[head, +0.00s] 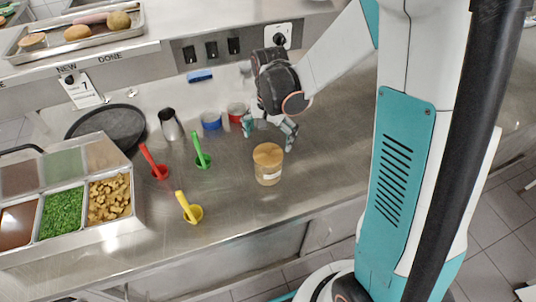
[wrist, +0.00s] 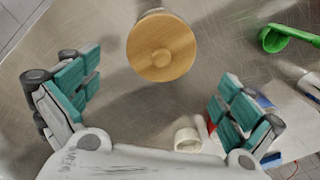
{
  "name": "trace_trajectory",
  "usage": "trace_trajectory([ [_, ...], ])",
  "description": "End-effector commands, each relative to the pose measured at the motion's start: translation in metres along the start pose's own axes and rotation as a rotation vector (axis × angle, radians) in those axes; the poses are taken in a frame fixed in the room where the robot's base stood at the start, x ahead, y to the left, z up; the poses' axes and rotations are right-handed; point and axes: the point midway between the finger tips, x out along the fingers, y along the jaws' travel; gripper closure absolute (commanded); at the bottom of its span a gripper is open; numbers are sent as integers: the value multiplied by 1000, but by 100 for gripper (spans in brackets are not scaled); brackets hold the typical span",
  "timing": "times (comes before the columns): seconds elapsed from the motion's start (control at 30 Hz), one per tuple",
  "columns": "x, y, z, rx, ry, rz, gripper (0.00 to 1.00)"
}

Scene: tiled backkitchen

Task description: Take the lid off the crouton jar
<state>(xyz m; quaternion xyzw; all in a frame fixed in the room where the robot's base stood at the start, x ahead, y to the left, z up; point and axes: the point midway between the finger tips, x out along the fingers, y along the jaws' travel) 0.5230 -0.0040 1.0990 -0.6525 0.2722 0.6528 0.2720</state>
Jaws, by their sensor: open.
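The crouton jar (head: 268,174) stands upright on the steel counter, a clear jar with a pale label. Its round wooden lid (head: 268,154) sits on top. In the wrist view the lid (wrist: 161,47) with its small central knob is at the top middle, and the jar body is mostly hidden beneath it. My gripper (head: 270,132) is open and empty, behind and above the jar in the head view. In the wrist view its fingers (wrist: 155,100) are spread wide, with the lid beyond them and apart from them.
A blue-banded tub (head: 211,121), a red tub (head: 236,113) and a metal cup (head: 170,125) are behind. A food bin unit (head: 133,208) is at left. Counter right of the jar is clear.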

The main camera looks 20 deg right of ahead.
Motion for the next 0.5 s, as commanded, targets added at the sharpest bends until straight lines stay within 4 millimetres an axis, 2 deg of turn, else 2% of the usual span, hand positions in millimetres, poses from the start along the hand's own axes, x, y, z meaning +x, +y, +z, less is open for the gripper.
trace_trajectory([
  [0.3, 40, 0, -1, 0, 0, 0, 0],
  [0.5, 52, 0, -1, 0, 0, 0, 0],
])
